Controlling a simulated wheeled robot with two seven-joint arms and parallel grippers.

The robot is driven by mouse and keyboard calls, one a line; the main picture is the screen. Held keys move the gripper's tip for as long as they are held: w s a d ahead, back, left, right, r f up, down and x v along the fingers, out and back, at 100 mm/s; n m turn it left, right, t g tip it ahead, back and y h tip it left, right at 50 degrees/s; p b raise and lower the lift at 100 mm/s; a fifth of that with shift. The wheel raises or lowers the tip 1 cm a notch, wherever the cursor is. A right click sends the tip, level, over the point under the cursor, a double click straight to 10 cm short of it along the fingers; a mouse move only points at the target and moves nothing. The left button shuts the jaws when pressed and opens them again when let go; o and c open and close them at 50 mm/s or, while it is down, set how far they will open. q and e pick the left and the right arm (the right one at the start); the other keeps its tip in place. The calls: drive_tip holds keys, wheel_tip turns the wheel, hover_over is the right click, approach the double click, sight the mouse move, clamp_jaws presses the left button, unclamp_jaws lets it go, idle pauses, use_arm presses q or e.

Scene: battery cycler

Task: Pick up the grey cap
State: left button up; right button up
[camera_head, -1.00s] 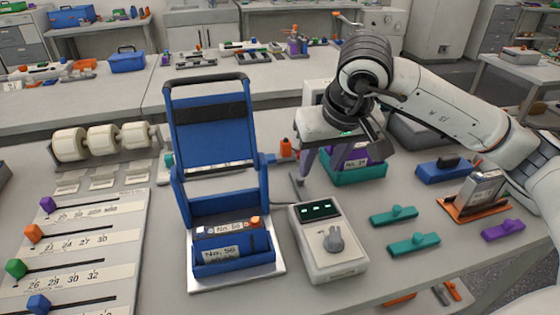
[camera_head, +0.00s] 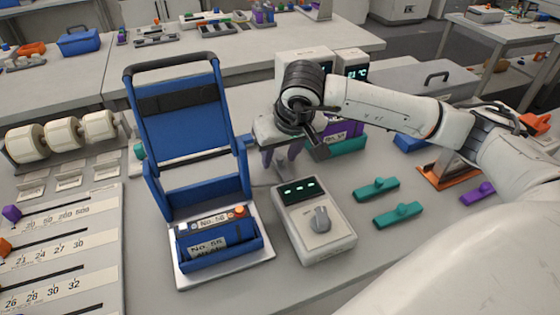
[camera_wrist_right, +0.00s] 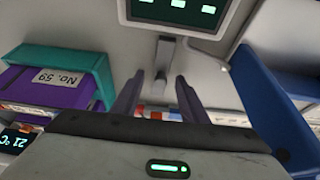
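A small grey piece (camera_wrist_right: 164,62), which looks like the grey cap, stands on the table behind the white tester (camera_head: 313,222). In the right wrist view it lies just beyond my fingertips, roughly in line with the gap between them. My right gripper (camera_head: 281,168) points down behind the tester, near the blue holder's right side. In the right wrist view its two purple-grey fingers (camera_wrist_right: 158,82) are apart with nothing clearly held between them. In the head view the gripper and arm partly hide this spot, so contact cannot be told. My left gripper is not in view.
The blue holder (camera_head: 181,110) with a battery stands left of the gripper. A teal and purple box (camera_head: 347,143) is close on the right. Two teal pieces (camera_head: 398,214) lie right of the tester. White rolls (camera_head: 62,137) stand at the left.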

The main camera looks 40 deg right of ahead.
drive_tip(key=shift+w+f, duration=0.1)
drive_tip(key=shift+f, duration=0.1)
clamp_jaws()
drive_tip(key=shift+r, duration=0.1)
